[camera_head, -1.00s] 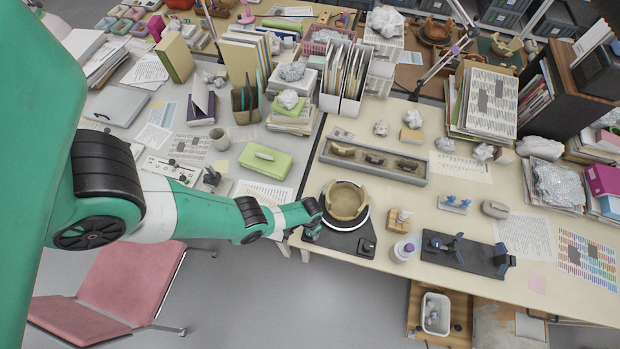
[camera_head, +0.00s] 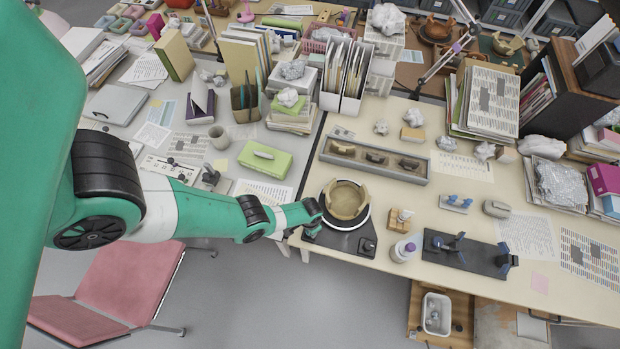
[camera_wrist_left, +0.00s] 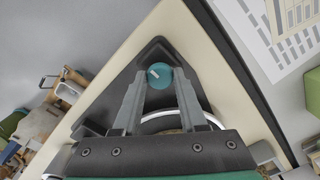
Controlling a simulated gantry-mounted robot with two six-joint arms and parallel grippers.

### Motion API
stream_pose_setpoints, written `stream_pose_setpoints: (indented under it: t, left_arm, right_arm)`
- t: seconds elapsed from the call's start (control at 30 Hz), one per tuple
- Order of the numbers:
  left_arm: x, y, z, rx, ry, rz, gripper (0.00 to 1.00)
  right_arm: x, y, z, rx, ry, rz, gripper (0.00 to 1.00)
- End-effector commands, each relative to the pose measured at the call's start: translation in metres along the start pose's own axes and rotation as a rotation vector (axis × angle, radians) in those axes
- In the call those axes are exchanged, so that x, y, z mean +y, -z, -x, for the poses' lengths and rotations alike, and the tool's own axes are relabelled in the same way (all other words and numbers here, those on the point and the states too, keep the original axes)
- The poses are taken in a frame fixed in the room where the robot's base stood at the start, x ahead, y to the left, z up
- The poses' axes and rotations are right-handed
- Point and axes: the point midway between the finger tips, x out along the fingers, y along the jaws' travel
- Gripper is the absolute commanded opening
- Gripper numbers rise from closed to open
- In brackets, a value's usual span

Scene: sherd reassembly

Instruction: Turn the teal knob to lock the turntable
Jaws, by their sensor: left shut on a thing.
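The teal knob (camera_wrist_left: 159,82), with a white mark on its top, sits near a corner of the dark turntable base (camera_wrist_left: 153,50) in the left wrist view. My left gripper (camera_wrist_left: 159,80) is shut on the knob, one finger on each side. In the head view my left gripper (camera_head: 312,220) is at the left corner of the base, and its arm largely hides the knob. The turntable (camera_head: 361,222) has a pale rim and carries a tan, broken-edged bowl (camera_head: 346,200). My right gripper is in neither view.
A grey tray with sherds (camera_head: 372,172) lies behind the turntable. A green box (camera_head: 265,161) is at the back left.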

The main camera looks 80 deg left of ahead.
Motion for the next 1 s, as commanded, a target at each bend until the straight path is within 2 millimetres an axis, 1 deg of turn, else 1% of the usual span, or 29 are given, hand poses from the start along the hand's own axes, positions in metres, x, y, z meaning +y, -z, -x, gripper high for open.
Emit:
stream_pose_setpoints:
  t: [0.17, 0.37, 0.57, 1.0]
  left_arm:
    - [0.0000, -0.0003, -0.0003, -0.001, 0.000, -0.022, 0.00]
    - [-0.0001, -0.0001, -0.0004, 0.000, 0.000, -0.104, 0.00]
    - [-0.0001, 0.0003, -0.0006, 0.001, 0.000, -0.252, 0.00]
    - [-0.0004, 0.0001, -0.0006, 0.000, 0.000, -0.666, 0.00]
  right_arm:
    - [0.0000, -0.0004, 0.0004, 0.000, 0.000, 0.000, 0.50]
    - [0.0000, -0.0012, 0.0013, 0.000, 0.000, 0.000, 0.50]
    - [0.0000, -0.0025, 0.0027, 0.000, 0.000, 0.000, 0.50]
    - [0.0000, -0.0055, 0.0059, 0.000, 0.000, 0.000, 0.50]
